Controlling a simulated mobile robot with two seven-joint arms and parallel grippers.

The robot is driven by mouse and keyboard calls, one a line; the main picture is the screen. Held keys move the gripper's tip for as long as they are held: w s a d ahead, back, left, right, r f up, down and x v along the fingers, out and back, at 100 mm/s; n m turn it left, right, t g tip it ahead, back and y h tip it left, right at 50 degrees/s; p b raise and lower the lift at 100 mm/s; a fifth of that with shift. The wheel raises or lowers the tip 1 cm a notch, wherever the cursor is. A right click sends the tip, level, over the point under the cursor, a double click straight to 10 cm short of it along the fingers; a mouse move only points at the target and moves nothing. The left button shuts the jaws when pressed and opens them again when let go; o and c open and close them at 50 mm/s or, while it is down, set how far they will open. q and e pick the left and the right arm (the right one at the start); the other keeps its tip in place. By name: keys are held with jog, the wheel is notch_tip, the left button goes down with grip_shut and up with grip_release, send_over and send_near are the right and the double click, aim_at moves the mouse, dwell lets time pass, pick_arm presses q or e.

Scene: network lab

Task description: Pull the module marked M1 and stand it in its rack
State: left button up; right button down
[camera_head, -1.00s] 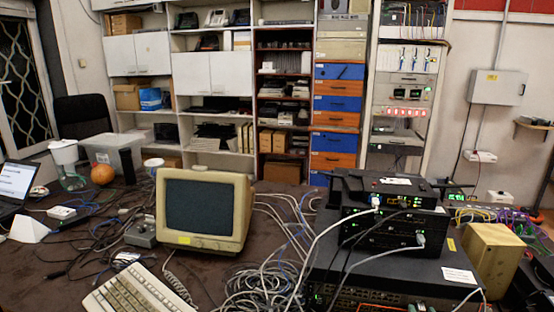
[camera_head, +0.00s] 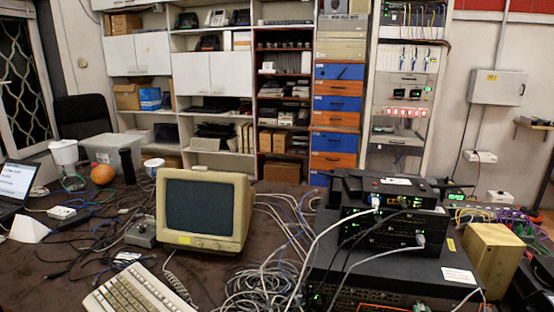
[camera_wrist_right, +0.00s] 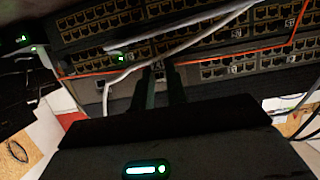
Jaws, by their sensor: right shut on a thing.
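My right gripper (camera_wrist_right: 161,78) shows in the right wrist view, its two dark fingers reaching to the port face of a network switch (camera_wrist_right: 115,92). The fingers are shut on a small module, which is mostly hidden between them at the switch face. I cannot read an M1 mark, and cannot tell how far the module sits in its slot. In the head view the dark switch stack (camera_head: 385,270) stands at the right. I cannot pick out the module's rack for certain. My left gripper is not in view.
White cables (camera_wrist_right: 190,45) and an orange cable (camera_wrist_right: 215,62) cross the switch face close to the fingers. In the head view a beige monitor (camera_head: 203,212), a keyboard (camera_head: 135,290) and tangled cables crowd the table left of the stack. A beige box (camera_head: 492,258) stands right of it.

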jog(key=shift+s, duration=0.1)
dwell(0.3)
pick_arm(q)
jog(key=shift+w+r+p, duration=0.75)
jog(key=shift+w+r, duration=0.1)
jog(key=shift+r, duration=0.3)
pick_arm(e)
jog(key=shift+s+a, duration=0.25)
jog(key=shift+s, duration=0.7)
jog(key=shift+s+a, duration=0.25)
jog(key=shift+s, duration=0.75)
jog(key=shift+s+a, duration=0.25)
jog(key=shift+s, duration=0.7)
jog(key=c, duration=1.9)
grip_release()
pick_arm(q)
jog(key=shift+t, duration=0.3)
pick_arm(e)
grip_shut()
